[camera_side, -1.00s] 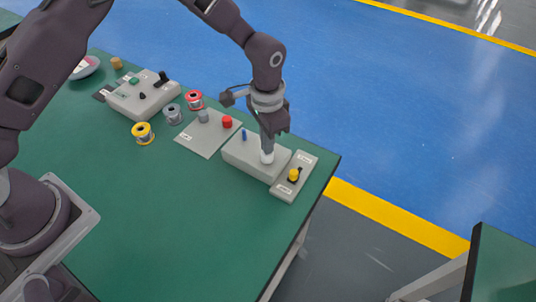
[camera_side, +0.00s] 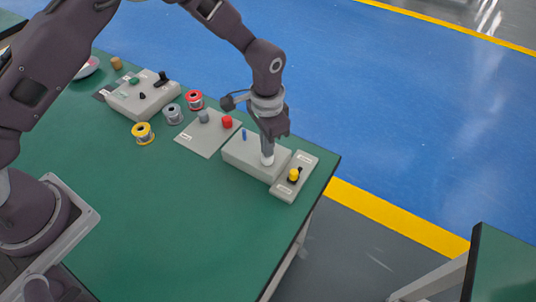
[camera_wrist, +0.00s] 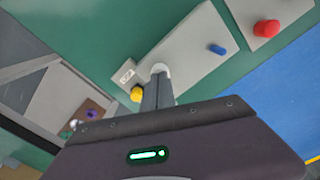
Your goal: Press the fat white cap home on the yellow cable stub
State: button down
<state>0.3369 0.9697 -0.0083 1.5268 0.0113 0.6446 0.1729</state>
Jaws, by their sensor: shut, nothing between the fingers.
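The white cap (camera_side: 267,160) stands upright on the light grey block near the right end of the green table. It also shows in the wrist view (camera_wrist: 160,68), just beyond my fingertips. My gripper (camera_side: 267,152) points down right over the cap, its fingers shut with nothing between them, and the tips appear to touch the cap's top. In the wrist view the shut fingers (camera_wrist: 158,80) cover part of the cap. The yellow cable stub is not visible; I cannot tell how deep the cap sits. A blue stub (camera_side: 244,134) stands on the same block.
A small panel with a yellow knob (camera_side: 294,174) lies right beside the block. A grey plate with a red cap (camera_side: 227,122) and a grey cap (camera_side: 203,116) lies to the left. Spools (camera_side: 142,132) and a control box (camera_side: 143,96) lie farther left. The front table is clear.

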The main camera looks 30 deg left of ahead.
jog(key=shift+f, duration=0.15)
jog(key=shift+r, duration=3.55)
jog(key=s+a+r+n+t, duration=0.2)
jog(key=s+a+r, duration=0.3)
jog(key=r, duration=0.5)
jog(key=s+a+r+n+t, duration=0.1)
jog(key=s+a+r, duration=0.45)
jog(key=r, duration=0.45)
jog(key=s+a+r+n+t, duration=0.1)
jog(key=s+a, duration=0.1)
jog(key=s, duration=0.6)
jog(key=s+a+n+t, duration=0.1)
jog(key=s+a+n, duration=0.1)
jog(key=s, duration=0.6)
jog(key=shift+s+a+r+t, duration=0.3)
jog(key=shift+s+a+r, duration=0.05)
